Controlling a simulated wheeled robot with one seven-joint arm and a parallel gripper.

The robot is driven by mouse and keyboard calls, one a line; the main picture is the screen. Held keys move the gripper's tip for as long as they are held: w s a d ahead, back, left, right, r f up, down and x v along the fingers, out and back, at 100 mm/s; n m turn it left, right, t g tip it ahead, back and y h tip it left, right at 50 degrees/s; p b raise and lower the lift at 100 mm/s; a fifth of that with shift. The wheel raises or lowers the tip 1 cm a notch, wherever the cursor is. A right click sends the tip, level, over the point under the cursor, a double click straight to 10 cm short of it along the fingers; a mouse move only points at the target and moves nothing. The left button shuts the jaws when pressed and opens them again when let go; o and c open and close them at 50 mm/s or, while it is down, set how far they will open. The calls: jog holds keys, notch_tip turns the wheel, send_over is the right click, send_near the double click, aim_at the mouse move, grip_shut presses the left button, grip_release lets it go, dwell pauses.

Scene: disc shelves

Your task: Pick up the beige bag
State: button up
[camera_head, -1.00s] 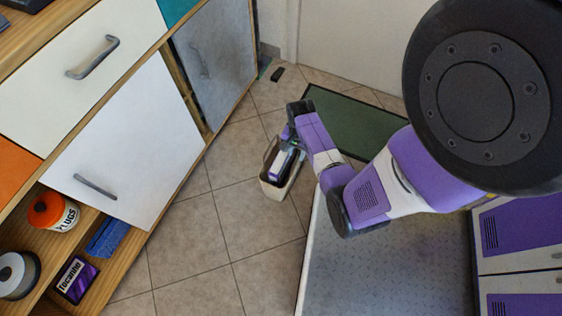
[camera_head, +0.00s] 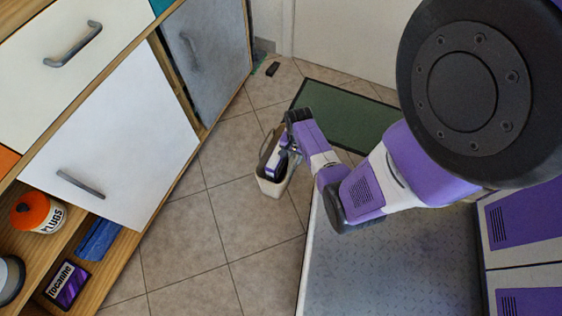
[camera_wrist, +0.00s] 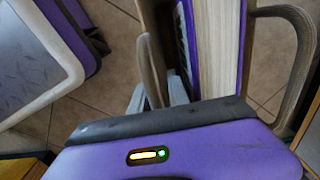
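The beige bag (camera_head: 270,188) stands on the tiled floor in the head view, with a purple item inside it. My gripper (camera_head: 286,147) is over the bag's upper right side, pointing down. In the wrist view, one beige handle or side (camera_wrist: 152,55) passes between the pale fingers of my gripper (camera_wrist: 158,88). The fingers look apart, with a gap on the strip's right side. The bag's other handle (camera_wrist: 304,55) arches at the right. A purple box or book with a cream side (camera_wrist: 217,45) sits between the handles. The fingertips' contact with the bag is unclear.
A wooden cabinet (camera_head: 135,262) with drawers and open shelves stands on the left. A green mat (camera_head: 345,118) lies behind the bag. A small black object (camera_head: 272,69) is on the floor by the wall. The tiles in front of the bag are clear.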

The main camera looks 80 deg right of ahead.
grip_shut()
dwell(1.1)
